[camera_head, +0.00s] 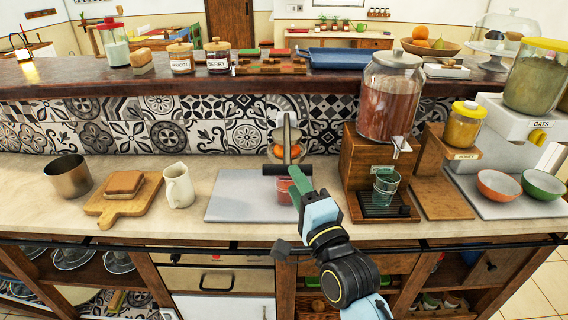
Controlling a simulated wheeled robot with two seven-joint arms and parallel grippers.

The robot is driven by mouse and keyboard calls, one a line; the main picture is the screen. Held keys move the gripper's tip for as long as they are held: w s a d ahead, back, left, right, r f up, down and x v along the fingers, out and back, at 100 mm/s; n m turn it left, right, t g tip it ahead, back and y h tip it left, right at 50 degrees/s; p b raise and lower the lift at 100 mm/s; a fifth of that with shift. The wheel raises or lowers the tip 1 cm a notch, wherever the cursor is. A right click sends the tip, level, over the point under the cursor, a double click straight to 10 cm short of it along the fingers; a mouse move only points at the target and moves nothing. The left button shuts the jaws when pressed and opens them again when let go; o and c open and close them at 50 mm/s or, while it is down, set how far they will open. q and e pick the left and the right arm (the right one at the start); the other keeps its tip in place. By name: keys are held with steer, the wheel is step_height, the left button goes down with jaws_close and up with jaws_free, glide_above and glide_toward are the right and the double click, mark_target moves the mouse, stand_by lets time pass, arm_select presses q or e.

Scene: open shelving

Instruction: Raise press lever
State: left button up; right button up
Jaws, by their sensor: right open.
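A metal press (293,137) stands at the back of a pale grey board (232,195) on the counter. Its narrow upright grey part, which looks like the lever, rises above an orange item (285,150). A red-filled glass (283,190) is below, partly covered by my arm. My right gripper (287,167), with a dark crossbar, is open in front of the press and overlaps it in the picture. I cannot tell whether it touches the lever. My left gripper is out of view.
A wooden drink dispenser (362,165) stands close on the right. A cream pitcher (179,186), a cutting board with a sandwich (124,184) and a metal pot (70,177) are on the left. A raised dark shelf (130,88) runs behind.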

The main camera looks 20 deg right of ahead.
mark_target(285, 163)
steer(key=x, duration=0.6)
steer(key=shift+w+r, duration=0.1)
steer(key=shift+w, duration=0.2)
jaws_close()
